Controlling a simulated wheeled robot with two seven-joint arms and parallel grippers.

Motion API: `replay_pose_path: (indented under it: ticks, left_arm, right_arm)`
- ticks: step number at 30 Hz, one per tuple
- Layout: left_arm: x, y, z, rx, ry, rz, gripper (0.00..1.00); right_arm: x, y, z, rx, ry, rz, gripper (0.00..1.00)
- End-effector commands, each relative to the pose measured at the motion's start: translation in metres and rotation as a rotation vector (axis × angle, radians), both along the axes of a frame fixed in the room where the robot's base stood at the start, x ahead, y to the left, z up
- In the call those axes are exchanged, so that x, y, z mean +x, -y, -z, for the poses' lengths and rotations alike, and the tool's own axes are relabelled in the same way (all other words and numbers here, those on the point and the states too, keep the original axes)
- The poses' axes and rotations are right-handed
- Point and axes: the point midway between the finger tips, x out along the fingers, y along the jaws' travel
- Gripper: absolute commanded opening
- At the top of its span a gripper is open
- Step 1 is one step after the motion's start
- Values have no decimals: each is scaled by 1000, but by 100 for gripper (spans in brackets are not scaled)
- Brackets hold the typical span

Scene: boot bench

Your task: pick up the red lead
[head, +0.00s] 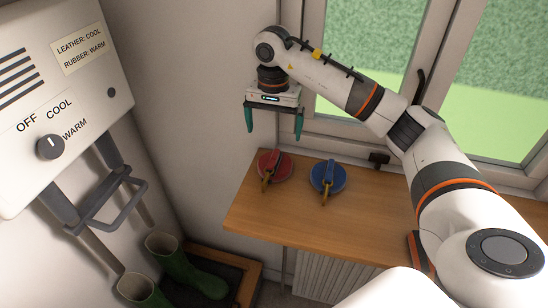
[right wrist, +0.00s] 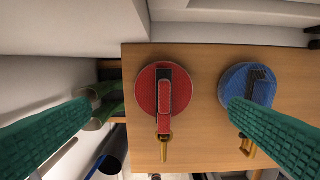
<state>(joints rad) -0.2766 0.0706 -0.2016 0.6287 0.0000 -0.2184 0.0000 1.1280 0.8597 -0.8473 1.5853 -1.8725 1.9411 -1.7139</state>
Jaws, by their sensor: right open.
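The red lead (head: 274,164) is a round red case with a dark and red handle on top and a brass clip toward the front. It lies on the wooden bench near its left end, and it also shows in the right wrist view (right wrist: 155,92), between the fingers. My right gripper (head: 274,138) is open and empty, pointing down above the red lead and apart from it. Its green fingers (right wrist: 160,118) straddle the red lead in the right wrist view, the right one partly covering the blue lead. My left gripper is not in view.
A similar blue lead (head: 328,177) lies just right of the red one, close to my right finger's side. The window frame and wall (head: 210,110) stand behind and left. Green boots (head: 185,268) are on the floor below. The bench (head: 300,222) is clear in front.

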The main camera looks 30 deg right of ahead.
Motion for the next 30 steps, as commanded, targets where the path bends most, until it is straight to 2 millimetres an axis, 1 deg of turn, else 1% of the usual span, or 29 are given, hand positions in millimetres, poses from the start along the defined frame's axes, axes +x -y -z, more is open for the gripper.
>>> replay_pose_path:
  ticks: [1, 4, 6, 8, 11, 14, 16, 19, 21, 24, 30]
  left_arm:
    - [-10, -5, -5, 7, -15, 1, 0]
    - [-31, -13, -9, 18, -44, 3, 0]
    - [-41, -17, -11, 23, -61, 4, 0]
    - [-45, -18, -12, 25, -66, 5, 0]
    - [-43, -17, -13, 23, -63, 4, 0]
    - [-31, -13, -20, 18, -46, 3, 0]
    - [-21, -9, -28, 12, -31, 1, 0]
    - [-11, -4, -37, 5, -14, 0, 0]
    - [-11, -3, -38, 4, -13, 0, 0]
    - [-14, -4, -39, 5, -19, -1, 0]
    - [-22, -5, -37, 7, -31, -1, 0]
  right_arm:
    - [-1, 0, 8, 0, -6, 0, 100]
    - [-2, 0, 26, 1, -5, 0, 100]
    - [-1, -1, 36, 2, -4, 1, 100]
    - [-1, -1, 42, 4, -2, 0, 100]
    - [-1, -1, 48, 3, -1, 0, 100]
    - [-4, -1, 56, 4, -3, 0, 100]
    - [-7, -2, 65, 4, -5, 0, 100]
    - [-10, -2, 80, 5, -4, 1, 100]
    - [-9, -2, 90, 5, -2, 2, 100]
    - [-9, -2, 98, 4, 0, 0, 100]
    - [-8, -2, 100, 5, 3, 0, 100]
